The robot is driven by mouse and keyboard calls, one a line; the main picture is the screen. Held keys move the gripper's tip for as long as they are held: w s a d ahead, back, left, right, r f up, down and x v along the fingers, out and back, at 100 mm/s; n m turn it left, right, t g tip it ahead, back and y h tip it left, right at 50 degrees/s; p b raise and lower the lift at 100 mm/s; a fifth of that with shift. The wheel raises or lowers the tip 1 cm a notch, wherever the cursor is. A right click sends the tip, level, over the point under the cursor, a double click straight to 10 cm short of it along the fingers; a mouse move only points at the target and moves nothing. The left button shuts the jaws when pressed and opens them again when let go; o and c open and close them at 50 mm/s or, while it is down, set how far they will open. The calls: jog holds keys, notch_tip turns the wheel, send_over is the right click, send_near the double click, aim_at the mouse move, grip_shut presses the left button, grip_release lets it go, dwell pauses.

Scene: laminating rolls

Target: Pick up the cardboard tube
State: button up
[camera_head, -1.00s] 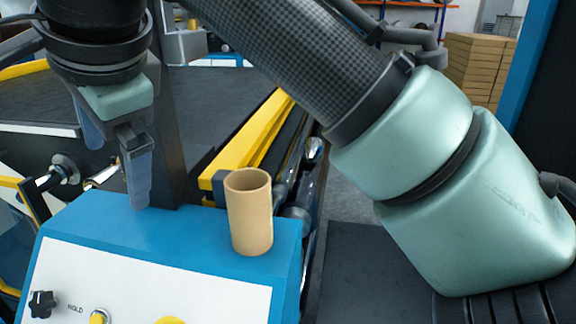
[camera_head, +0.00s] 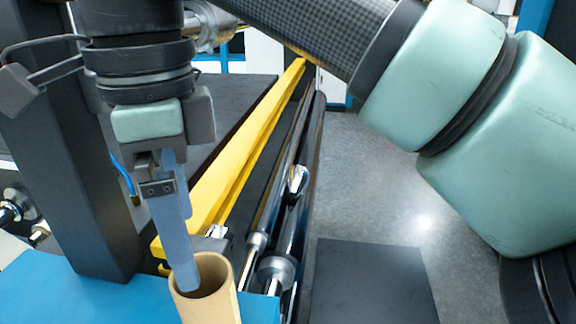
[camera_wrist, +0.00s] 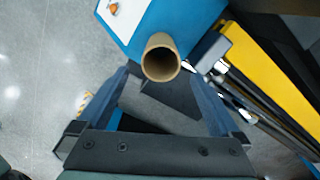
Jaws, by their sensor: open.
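The tan cardboard tube (camera_head: 220,309) stands upright, open end up, on the blue machine housing (camera_head: 50,290). It is cut off by the bottom edge of the head view. In the wrist view I look down into the tube (camera_wrist: 161,60), which lies ahead between my fingers. My gripper (camera_head: 187,284) points down above the tube, open and empty. In the head view one finger's tip overlaps the tube's mouth, and I cannot tell whether it touches. The other finger is mostly hidden there, but both show in the wrist view (camera_wrist: 161,78).
A yellow bar (camera_head: 235,165) and dark and shiny rollers (camera_head: 290,185) run away from the housing, close to the tube's right. A dark upright post (camera_head: 75,180) stands to the left of my gripper.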

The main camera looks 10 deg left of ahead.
aim_at(203, 283)
jog(key=f, duration=0.2)
jog(key=f+p, duration=0.1)
jog(key=f, duration=0.2)
jog(key=f+p, duration=0.1)
jog(key=f, duration=0.1)
jog(key=shift+w+d+f, duration=0.2)
jog(key=shift+d+f, duration=0.05)
jog(key=shift+f, duration=0.7)
jog(key=c, duration=1.2)
